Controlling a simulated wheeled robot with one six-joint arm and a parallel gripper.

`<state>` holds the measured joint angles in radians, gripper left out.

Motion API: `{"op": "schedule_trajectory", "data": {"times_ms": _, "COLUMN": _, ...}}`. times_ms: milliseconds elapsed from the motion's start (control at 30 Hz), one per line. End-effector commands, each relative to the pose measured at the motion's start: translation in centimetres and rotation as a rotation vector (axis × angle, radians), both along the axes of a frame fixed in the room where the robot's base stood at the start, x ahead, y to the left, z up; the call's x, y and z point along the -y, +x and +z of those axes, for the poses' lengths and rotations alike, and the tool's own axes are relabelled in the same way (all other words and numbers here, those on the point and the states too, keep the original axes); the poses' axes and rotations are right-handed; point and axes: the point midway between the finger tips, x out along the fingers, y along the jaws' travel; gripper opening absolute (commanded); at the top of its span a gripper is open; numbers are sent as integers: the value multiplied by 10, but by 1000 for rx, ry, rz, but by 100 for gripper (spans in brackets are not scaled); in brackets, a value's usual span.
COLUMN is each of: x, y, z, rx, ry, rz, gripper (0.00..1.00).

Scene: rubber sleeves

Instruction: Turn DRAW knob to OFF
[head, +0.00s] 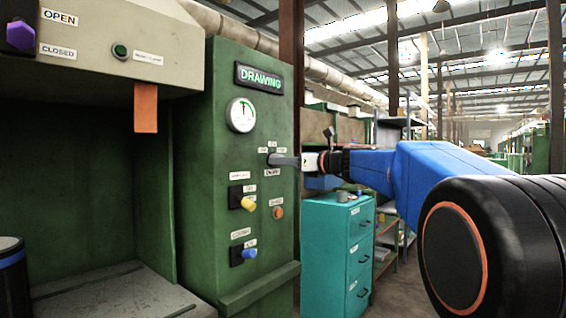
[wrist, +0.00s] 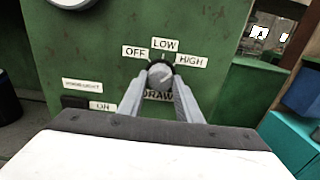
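The DRAW knob (wrist: 160,75) is a round grey knob with a dark rim on the green panel, in the middle of the wrist view. The OFF label (wrist: 136,52) is to its upper left, the LOW label (wrist: 165,45) above it and the HIGH label (wrist: 191,61) to its upper right. The partly covered DRAW label (wrist: 158,96) is below. My gripper (wrist: 161,82) reaches the knob with one grey finger on each side of it. I cannot tell if the fingers press on it. The knob's pointer direction is unclear.
The green panel carries a DRAWING sign (head: 259,78), a round gauge (head: 241,115), a yellow knob (head: 247,204), a blue knob (head: 249,253) and an orange button (head: 278,212). A teal drawer cabinet (head: 335,250) stands right of the panel, below my arm.

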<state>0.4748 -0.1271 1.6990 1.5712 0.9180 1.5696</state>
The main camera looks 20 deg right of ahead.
Motion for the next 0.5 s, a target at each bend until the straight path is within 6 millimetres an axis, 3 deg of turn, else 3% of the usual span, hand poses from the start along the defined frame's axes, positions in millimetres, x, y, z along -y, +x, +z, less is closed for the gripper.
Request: {"op": "schedule_trajectory", "data": {"times_ms": 500, "x": 0, "y": 0, "z": 0, "rx": 86, "ry": -181, "rz": 0, "gripper": 9}}
